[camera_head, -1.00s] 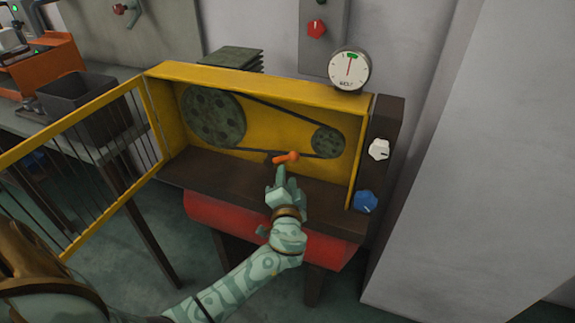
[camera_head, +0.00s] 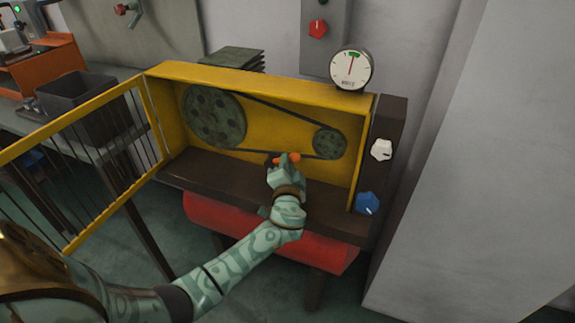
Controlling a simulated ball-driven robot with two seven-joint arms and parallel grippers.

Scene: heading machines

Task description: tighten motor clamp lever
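The motor clamp lever (camera_head: 288,158) is a short orange handle. It sits at the lower middle inside the yellow belt housing, below the belt. My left gripper (camera_head: 280,168) is right at the lever and covers part of it from the front. The fingers are too small and too turned away to tell whether they close around the handle. My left arm reaches in from the lower left. My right gripper is not in view.
The yellow barred guard door (camera_head: 75,170) stands open on the left. Inside the housing are a large pulley (camera_head: 214,117) and a small pulley (camera_head: 328,142) joined by a belt. A dial gauge (camera_head: 351,68) stands on top. White (camera_head: 381,150) and blue (camera_head: 367,203) knobs are on the right.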

